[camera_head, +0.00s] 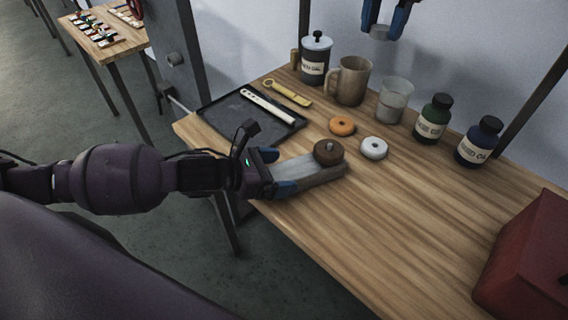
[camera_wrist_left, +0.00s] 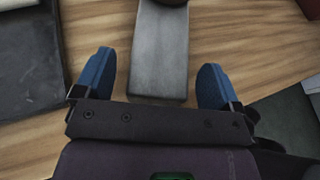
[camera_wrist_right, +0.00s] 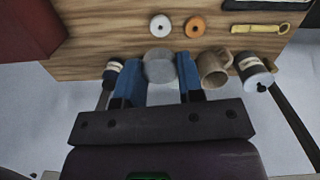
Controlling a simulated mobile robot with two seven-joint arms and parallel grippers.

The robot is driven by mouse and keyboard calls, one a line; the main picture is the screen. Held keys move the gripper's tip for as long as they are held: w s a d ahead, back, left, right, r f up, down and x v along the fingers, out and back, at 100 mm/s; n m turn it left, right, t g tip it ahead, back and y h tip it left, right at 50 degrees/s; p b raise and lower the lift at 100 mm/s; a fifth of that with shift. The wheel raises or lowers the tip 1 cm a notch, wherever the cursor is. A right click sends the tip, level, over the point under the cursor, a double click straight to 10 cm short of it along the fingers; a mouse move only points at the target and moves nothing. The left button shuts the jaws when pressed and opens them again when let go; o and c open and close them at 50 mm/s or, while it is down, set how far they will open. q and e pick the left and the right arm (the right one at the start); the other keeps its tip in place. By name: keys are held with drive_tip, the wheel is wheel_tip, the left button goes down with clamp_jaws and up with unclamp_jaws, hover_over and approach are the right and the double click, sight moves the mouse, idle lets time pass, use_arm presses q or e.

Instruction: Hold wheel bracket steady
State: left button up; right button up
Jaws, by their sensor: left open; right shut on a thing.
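The wheel bracket (camera_head: 316,172) is a pale grey bar lying on the wooden bench near its front edge. A brown wheel (camera_head: 328,154) with a pale pin at its centre sits on its far end. My left gripper (camera_head: 278,171) is open at the bracket's near end. In the left wrist view the bracket (camera_wrist_left: 160,55) lies between the two blue fingers, with a gap on each side. My right gripper (camera_head: 384,22) is shut on a grey round piece (camera_wrist_right: 159,68), held up above the back of the bench. Its underside shows in the head view.
An orange ring (camera_head: 342,125) and a white ring (camera_head: 373,148) lie beyond the bracket. A black tray (camera_head: 222,112) with tools is at left. A jar (camera_head: 316,58), mug (camera_head: 352,80), grey cup (camera_head: 395,99) and two bottles line the back. A red box (camera_head: 528,262) stands at right.

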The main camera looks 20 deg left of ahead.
use_arm(q)
drive_tip(key=v, duration=1)
drive_tip(key=shift+p, duration=0.4)
drive_tip(key=shift+s+a+r, duration=0.1)
drive_tip(key=shift+r, duration=0.05)
